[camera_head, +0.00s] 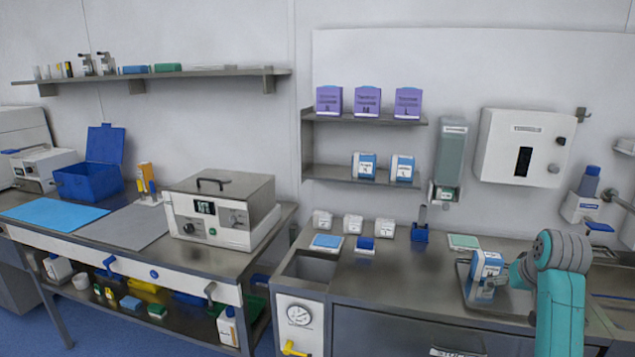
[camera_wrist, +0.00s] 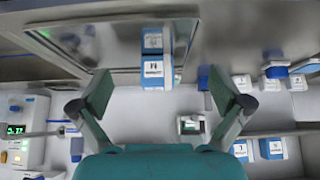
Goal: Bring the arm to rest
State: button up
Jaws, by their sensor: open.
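My gripper (camera_head: 516,272) is at the right in the head view, beside a blue-and-white box and partly hidden by my teal arm. In the wrist view my gripper (camera_wrist: 163,95) has its two dark green finger pads wide apart, with nothing held between them. The blue-and-white box (camera_head: 487,265) stands upright in a metal tray (camera_head: 513,306) on the right counter. In the wrist view the box (camera_wrist: 153,72) shows beyond the gap between the fingertips, touching neither pad.
A dispenser (camera_head: 449,160) and a white wall unit (camera_head: 521,147) hang behind the counter. Several small boxes and pads lie along the counter (camera_head: 400,278). A shelf (camera_head: 362,180) with boxes is at the centre. A sterilizer-like machine (camera_head: 222,210) stands on the left table.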

jog(key=s+a+f+t, duration=0.1)
jog(key=s+a+f, duration=0.3)
jog(key=f, duration=0.5)
jog(key=s+a+f+t, duration=0.1)
jog(key=s+a+f, duration=0.4)
jog(key=f, duration=0.3)
jog(key=s+a+f+t, duration=0.1)
jog(key=s+a+f, duration=0.3)
jog(key=f, duration=0.5)
jog(key=s+a+f+n+t, duration=0.15)
jog(key=s+a, duration=0.25)
jog(key=s, duration=0.5)
jog(key=s+a+f, duration=0.3)
jog(key=s+a, duration=0.1)
jog(key=s, duration=0.4)
jog(key=s+a+r+t, duration=0.1)
jog(key=s+a+r, duration=0.1)
jog(key=s+r, duration=0.3)
jog(key=s+a+r+n+t+y, duration=0.1)
jog(key=s+r, duration=0.4)
jog(key=s, duration=0.8)
jog(key=s+a+r+t, duration=0.1)
jog(key=s+a+r, duration=0.2)
jog(key=s, duration=0.6)
notch_tip(320, 180, up, 2)
jog(key=shift+r+n+t+y, duration=0.15)
jog(key=shift+n+t+y, duration=0.2)
jog(key=shift+y, duration=0.05)
